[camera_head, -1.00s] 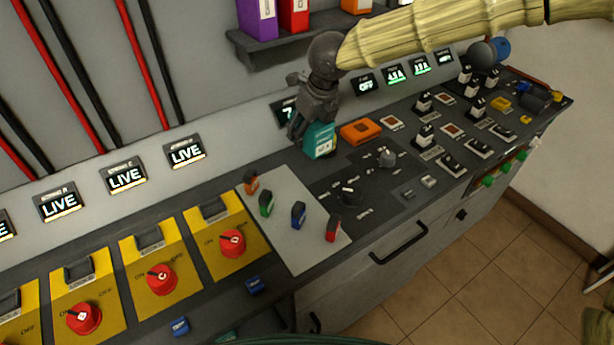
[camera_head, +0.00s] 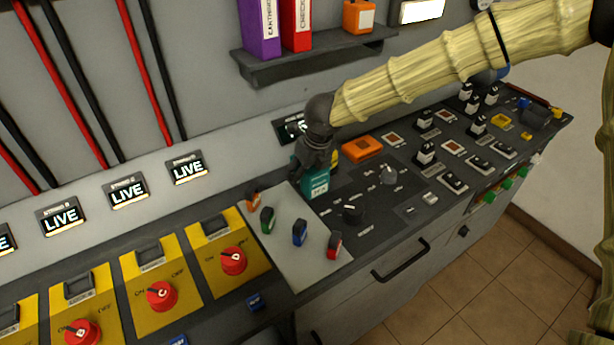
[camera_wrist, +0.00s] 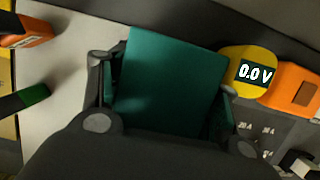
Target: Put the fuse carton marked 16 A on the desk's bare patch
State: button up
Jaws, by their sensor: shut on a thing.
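My gripper (camera_head: 314,170) is shut on a teal carton (camera_head: 316,184), which hangs below the dark fingers near the upper right edge of a pale plate on the desk. The carton carries small pale print that I cannot read. In the wrist view the teal carton (camera_wrist: 172,82) fills the space between the fingers (camera_wrist: 165,105). I cannot tell whether its bottom touches the desk. The pale plate (camera_head: 290,258) is bare apart from a row of small orange, green, blue and red pieces.
A yellow meter reading 0.0 V (camera_wrist: 245,72) and an orange box (camera_head: 362,150) stand just right of the carton. A dark panel with knobs (camera_head: 352,214) lies at front right. Yellow switch panels with red knobs (camera_head: 233,260) are at left. A shelf (camera_head: 310,58) hangs above.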

jog(key=shift+f, duration=0.85)
jog(key=o, duration=1.5)
jog(key=v, duration=1.2)
jog(key=shift+b, duration=0.3)
